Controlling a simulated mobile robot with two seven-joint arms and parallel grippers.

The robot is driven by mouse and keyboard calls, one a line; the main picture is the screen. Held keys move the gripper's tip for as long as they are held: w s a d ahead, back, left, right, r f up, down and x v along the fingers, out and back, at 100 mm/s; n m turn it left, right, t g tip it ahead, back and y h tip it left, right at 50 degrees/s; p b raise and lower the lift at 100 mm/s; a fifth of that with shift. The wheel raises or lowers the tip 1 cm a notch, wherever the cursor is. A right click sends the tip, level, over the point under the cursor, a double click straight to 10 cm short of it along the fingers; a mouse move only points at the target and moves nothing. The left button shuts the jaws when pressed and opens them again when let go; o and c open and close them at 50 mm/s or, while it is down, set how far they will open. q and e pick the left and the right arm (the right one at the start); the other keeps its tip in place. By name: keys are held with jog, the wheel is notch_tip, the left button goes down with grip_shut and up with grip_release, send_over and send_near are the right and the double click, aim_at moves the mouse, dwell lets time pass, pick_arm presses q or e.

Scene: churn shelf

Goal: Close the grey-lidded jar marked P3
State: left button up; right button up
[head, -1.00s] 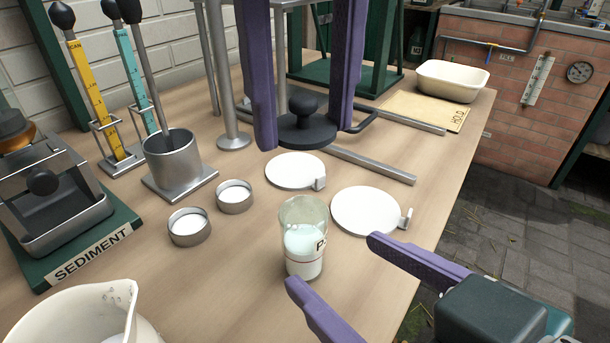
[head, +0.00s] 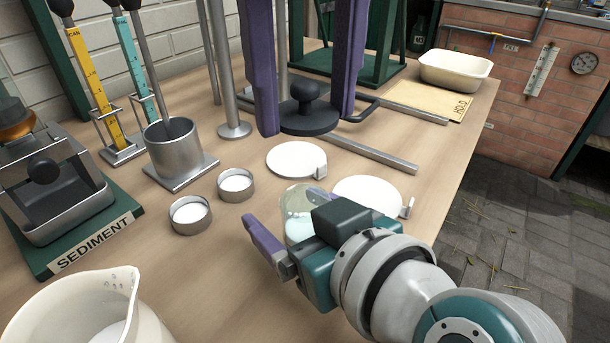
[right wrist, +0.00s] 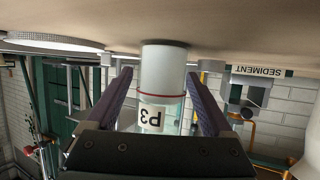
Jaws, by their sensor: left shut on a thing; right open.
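The glass jar marked P3 (head: 297,203) holds pale liquid and stands on the bench, its open rim showing in the head view. In the right wrist view the jar (right wrist: 163,75) and its P3 label appear upside down. My right gripper (right wrist: 160,85) is open, one finger on each side of the jar; in the head view it hides much of the jar. My left gripper (head: 307,125) is shut on a dark grey knobbed disc (head: 309,120). Two grey ring-shaped lids with white insides, a nearer one (head: 190,229) and a farther one (head: 250,190), lie on the bench.
White tabbed discs (head: 294,158) (head: 368,192) lie behind the jar. A metal cup (head: 178,155), the SEDIMENT stand (head: 75,252) and a white jug (head: 75,310) are on the left. A metal bar (head: 375,156) and cream tub (head: 457,70) are farther back.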

grip_shut()
dwell(0.6)
dwell(0.3)
